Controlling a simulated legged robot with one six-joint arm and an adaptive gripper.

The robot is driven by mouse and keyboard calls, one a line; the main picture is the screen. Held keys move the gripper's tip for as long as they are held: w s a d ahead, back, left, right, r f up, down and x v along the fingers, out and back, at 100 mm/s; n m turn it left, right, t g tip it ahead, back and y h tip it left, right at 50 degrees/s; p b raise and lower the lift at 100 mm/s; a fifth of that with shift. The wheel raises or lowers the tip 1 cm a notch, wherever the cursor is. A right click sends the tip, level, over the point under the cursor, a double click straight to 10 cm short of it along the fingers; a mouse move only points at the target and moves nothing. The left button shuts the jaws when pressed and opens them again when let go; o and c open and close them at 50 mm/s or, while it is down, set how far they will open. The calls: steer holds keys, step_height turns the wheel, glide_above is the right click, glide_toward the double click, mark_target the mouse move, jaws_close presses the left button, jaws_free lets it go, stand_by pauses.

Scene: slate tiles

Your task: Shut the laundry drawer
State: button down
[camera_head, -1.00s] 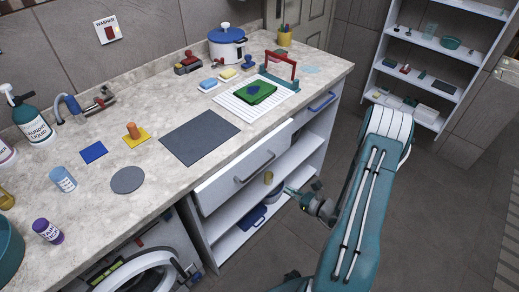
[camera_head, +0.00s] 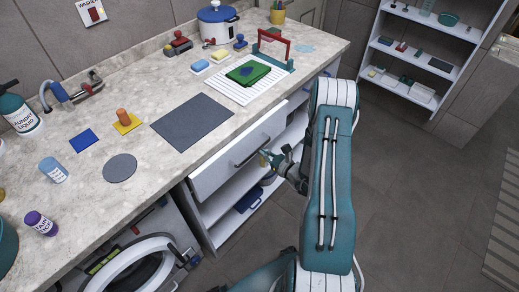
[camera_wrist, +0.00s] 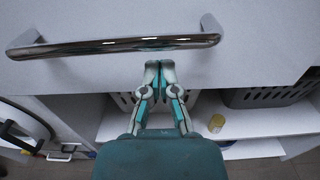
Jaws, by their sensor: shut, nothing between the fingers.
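The white laundry drawer (camera_head: 225,172) is under the countertop in the head view, its front standing out a little past the counter edge. It has a bar handle (camera_head: 258,146). In the wrist view the drawer front (camera_wrist: 250,75) fills the upper part, with the shiny handle (camera_wrist: 115,44) across it. My gripper (camera_head: 266,158) is at the drawer front, just below the handle near its right end. In the wrist view my gripper (camera_wrist: 160,66) is shut and empty, its fingertips close to the front; I cannot tell whether they touch it.
A washer with a round door (camera_head: 135,268) stands left. The countertop (camera_head: 135,95) holds several items. The floor (camera_head: 420,200) to the right is clear.

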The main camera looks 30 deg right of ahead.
mark_target(255, 146)
steer(key=shift+a+x, duration=0.2)
steer(key=shift+x, duration=0.8)
steer(key=shift+s, duration=0.1)
steer(key=x, duration=0.4)
steer(key=shift+w, duration=0.25)
steer(key=shift+w+r, duration=0.1)
steer(key=shift+w, duration=0.05)
steer(key=shift+d, duration=0.1)
